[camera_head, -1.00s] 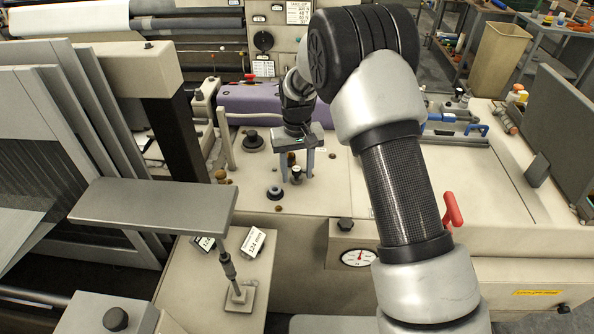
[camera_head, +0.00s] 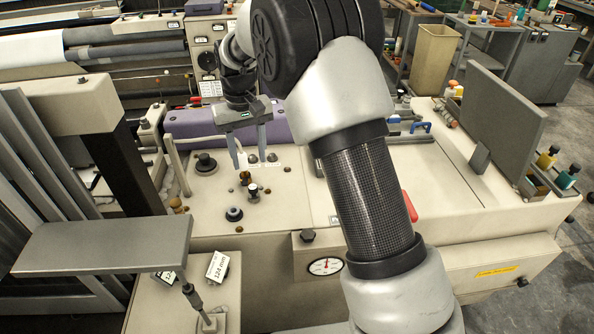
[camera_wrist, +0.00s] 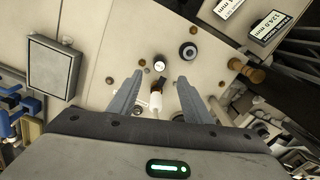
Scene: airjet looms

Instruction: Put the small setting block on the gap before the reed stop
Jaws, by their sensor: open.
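My gripper (camera_head: 249,158) is open above the cream machine deck, its two grey fingers pointing down and apart. In the wrist view the open fingers (camera_wrist: 160,82) frame a white upright pin (camera_wrist: 156,100), a small dark piece (camera_wrist: 158,83) and a white-topped knob (camera_wrist: 159,64). I see nothing gripped. I cannot tell whether the dark piece is the setting block. Two labelled cards or blocks, one reading 124 mm (camera_head: 218,266) and one partly hidden (camera_head: 162,280), lie on the front ledge. I cannot clearly identify the reed stop or its gap.
A grey flat plate (camera_head: 100,245) on a post overhangs the front left. Dark round knobs (camera_head: 205,163) and (camera_head: 234,214) stand on the deck. A purple cover (camera_head: 190,124) lies behind, a dial gauge (camera_head: 326,266) in front. My arm hides part of the deck's right side.

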